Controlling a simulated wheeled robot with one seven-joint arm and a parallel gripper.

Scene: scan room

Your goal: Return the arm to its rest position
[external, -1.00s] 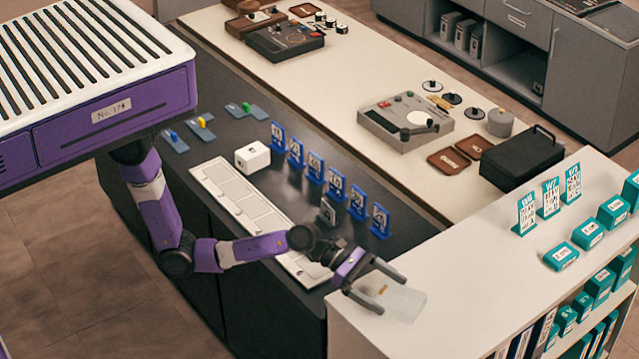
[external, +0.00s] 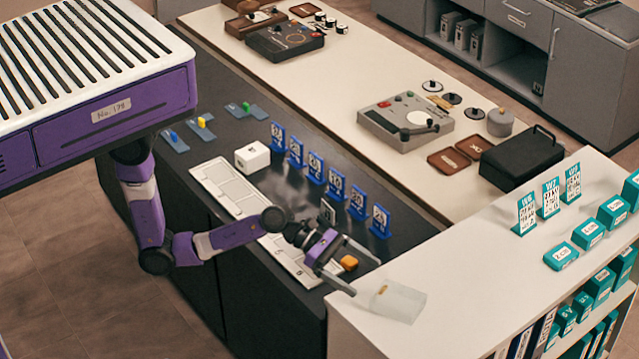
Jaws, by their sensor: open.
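My purple arm (external: 232,234) reaches from the left over the dark counter. My gripper (external: 366,277) is open and empty, its two fingers pointing right toward the white shelf top. A clear, whitish block or box (external: 399,301) with a small yellow mark lies on the front corner of the shelf top, just beyond the fingertips and apart from them.
Several blue numbered stands (external: 337,185) line the dark counter (external: 290,190) behind my forearm. A white strip of panels (external: 235,190) and a white cube (external: 252,157) lie near them. The shelf top (external: 480,265) bears teal boxes and cards at the right. A black case (external: 522,160) stands behind.

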